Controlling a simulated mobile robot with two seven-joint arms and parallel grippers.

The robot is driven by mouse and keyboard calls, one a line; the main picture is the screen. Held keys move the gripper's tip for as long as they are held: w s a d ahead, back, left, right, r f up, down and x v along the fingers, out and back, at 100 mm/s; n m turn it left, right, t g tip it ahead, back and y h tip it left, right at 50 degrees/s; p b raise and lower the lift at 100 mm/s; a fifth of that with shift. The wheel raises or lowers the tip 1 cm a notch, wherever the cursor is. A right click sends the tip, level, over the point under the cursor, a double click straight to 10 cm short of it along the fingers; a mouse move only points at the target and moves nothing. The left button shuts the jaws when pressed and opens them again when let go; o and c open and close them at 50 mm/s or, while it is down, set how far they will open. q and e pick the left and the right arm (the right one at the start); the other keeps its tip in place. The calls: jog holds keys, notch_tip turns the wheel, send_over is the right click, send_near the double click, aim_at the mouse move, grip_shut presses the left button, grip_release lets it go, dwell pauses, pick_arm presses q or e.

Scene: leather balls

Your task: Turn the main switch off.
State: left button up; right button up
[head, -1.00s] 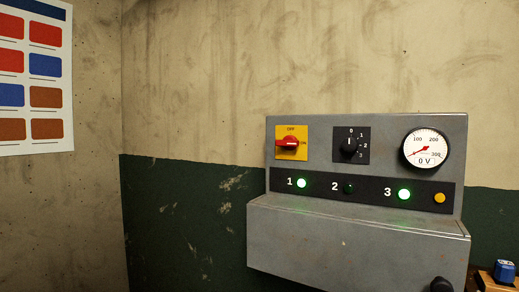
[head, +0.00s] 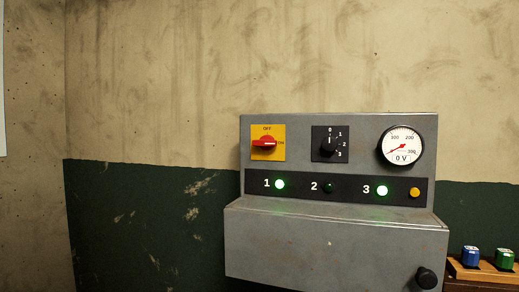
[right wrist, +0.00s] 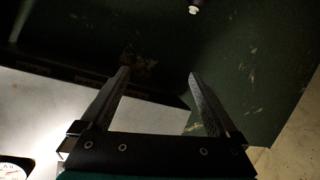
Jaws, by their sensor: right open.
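The main switch (head: 264,143) is a red rotary handle on a yellow plate, at the upper left of the grey control panel (head: 340,122). Its handle lies level, pointing right at the ON mark; OFF is printed above it. No gripper shows in the head view. In the right wrist view my right gripper (right wrist: 158,75) is open with nothing between its fingers. A pale panel surface and the dark green wall lie behind the fingers. The switch is not recognisable in the right wrist view. My left gripper is not in view.
Beside the switch are a black selector knob (head: 328,146) and a voltmeter (head: 401,146) with its needle low. Lamps 1 (head: 280,184) and 3 (head: 382,190) glow green; lamp 2 (head: 328,188) is dark. A black knob (head: 426,278) sticks out at lower right, near blue and green objects.

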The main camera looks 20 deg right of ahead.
notch_tip(320, 180, up, 13)
jog(key=w+a+m+t+h, duration=0.2)
jog(key=t+h, duration=0.1)
jog(key=m+t+h, duration=0.3)
jog(key=h, duration=0.1)
send_near(263, 145)
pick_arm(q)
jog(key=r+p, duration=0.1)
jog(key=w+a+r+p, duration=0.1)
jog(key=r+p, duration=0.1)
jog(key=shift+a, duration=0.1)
pick_arm(e)
jog(key=shift+g, duration=0.3)
jog(key=x, duration=0.8)
jog(key=shift+w+r, duration=0.1)
jog(key=shift+r, duration=0.2)
jog(key=c, duration=1.4)
